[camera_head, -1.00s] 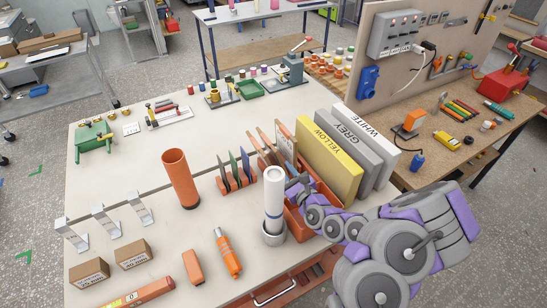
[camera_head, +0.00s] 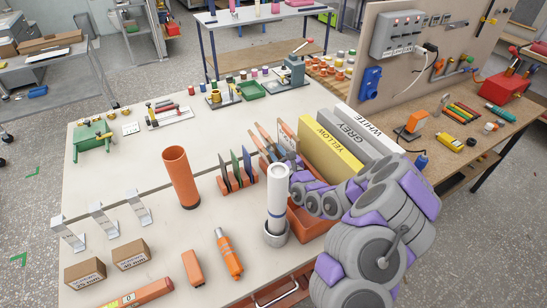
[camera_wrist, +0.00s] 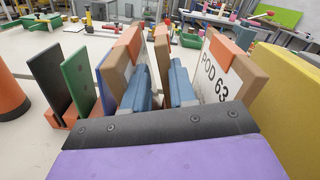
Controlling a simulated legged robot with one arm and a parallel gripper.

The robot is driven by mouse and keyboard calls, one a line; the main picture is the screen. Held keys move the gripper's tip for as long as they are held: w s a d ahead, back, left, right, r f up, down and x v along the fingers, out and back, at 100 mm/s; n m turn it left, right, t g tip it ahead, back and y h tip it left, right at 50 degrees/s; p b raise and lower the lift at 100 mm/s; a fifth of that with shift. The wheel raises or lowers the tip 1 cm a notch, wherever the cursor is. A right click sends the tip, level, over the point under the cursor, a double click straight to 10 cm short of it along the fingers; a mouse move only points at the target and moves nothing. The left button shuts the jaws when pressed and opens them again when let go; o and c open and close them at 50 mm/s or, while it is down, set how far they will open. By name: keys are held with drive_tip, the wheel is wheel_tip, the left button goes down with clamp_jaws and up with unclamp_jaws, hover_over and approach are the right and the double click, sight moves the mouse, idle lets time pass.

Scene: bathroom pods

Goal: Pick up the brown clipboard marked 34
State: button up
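Brown clipboards stand on edge in an orange bin (camera_head: 308,222) in the head view. In the wrist view one clipboard marked POD 63 (camera_wrist: 222,72) is at the right, a brown clipboard with a white sheet (camera_wrist: 122,58) is at the left, and a brown clipboard (camera_wrist: 162,48) shows edge-on between them. No number 34 is legible. My gripper (camera_wrist: 160,82) is open, its two blue-grey fingers apart and pointing in among the clipboards. The edge-on clipboard lines up with the gap; I cannot tell whether the fingers touch it. In the head view my arm partly hides the bin.
Yellow (camera_head: 330,148), grey (camera_head: 355,135) and white (camera_head: 378,128) binders stand right of the clipboards. A white cylinder (camera_head: 277,195) stands close in front. A rack with dark, green and blue boards (camera_head: 236,180) and an orange tube (camera_head: 180,178) are left.

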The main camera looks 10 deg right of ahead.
drive_tip(key=shift+w+d+f, duration=0.25)
drive_tip(key=shift+w+d, duration=0.1)
drive_tip(key=shift+w, duration=0.35)
drive_tip(key=shift+d+r, duration=0.15)
drive_tip(key=shift+d, duration=0.1)
drive_tip(key=shift+a, duration=0.5)
clamp_jaws()
drive_tip(key=shift+d, duration=0.2)
